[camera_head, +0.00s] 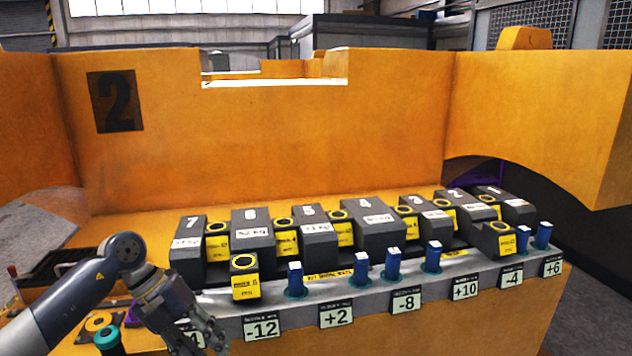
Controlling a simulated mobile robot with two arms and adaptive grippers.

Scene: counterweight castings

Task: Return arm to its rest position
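My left arm comes in from the lower left. Its gripper (212,340) hangs at the lower left, pointing down and right, in front of the left end of the grey ledge (290,305). It partly covers a number label there. The fingertips are dark and small, and I cannot tell whether they are apart or together. I see no object between them. My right arm and gripper are not in view.
Dark numbered castings (378,232) stand in a row with yellow-labelled blocks (245,278) among them. Blue pegs (393,263) stand upright along the ledge above number plates (337,314). A green-topped item (107,339) is beside my arm. A yellow wall (260,140) rises behind.

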